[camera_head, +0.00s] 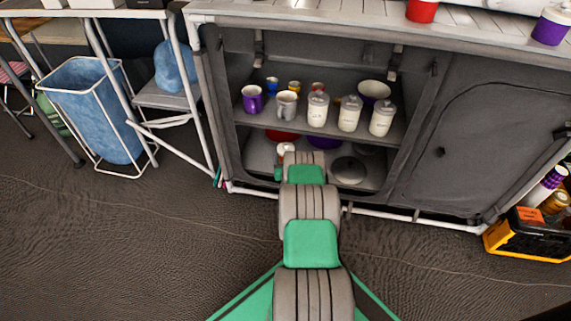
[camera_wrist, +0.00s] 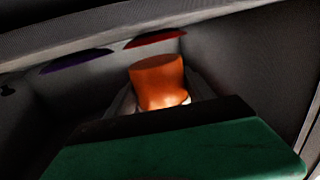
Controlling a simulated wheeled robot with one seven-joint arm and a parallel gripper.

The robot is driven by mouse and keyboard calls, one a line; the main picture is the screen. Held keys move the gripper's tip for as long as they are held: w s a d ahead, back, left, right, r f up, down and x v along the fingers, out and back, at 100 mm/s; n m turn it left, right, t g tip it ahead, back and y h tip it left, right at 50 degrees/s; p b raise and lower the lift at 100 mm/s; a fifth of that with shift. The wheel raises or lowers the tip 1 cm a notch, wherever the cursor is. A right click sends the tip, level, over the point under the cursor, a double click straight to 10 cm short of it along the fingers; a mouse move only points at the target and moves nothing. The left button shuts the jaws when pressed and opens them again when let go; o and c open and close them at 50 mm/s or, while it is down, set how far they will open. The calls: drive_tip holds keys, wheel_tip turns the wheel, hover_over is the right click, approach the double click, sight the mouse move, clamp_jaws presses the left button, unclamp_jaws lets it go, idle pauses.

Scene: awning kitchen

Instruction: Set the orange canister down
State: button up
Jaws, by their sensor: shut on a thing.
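The orange canister (camera_wrist: 158,78) stands out in the middle of the wrist view, just beyond the dark front edge of my gripper (camera_wrist: 160,104). My gripper is shut on it. The canister's lower part is hidden behind the gripper's green and black body. In the head view my arm reaches into the lower compartment of the grey cabinet (camera_head: 222,100). There my own arm hides the fingers, and the canister cannot be made out clearly. Whether its base touches the compartment floor cannot be told.
A red item (camera_head: 281,135), a purple item (camera_head: 324,142) and a round grey lid (camera_head: 348,170) are near my arm in the lower compartment. The shelf (camera_head: 255,121) above holds mugs and several white jars. Side walls and this shelf limit room.

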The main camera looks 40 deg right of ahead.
drive_tip(key=f, duration=0.1)
drive_tip(key=f+b, duration=0.1)
drive_tip(key=f, duration=0.1)
drive_tip(key=shift+w+f+b, duration=0.2)
drive_tip(key=shift+f+b, duration=0.05)
drive_tip(key=shift+b, duration=0.05)
drive_tip(key=shift+r, duration=0.15)
drive_tip(key=o, duration=1.4)
drive_tip(key=shift+f, duration=0.2)
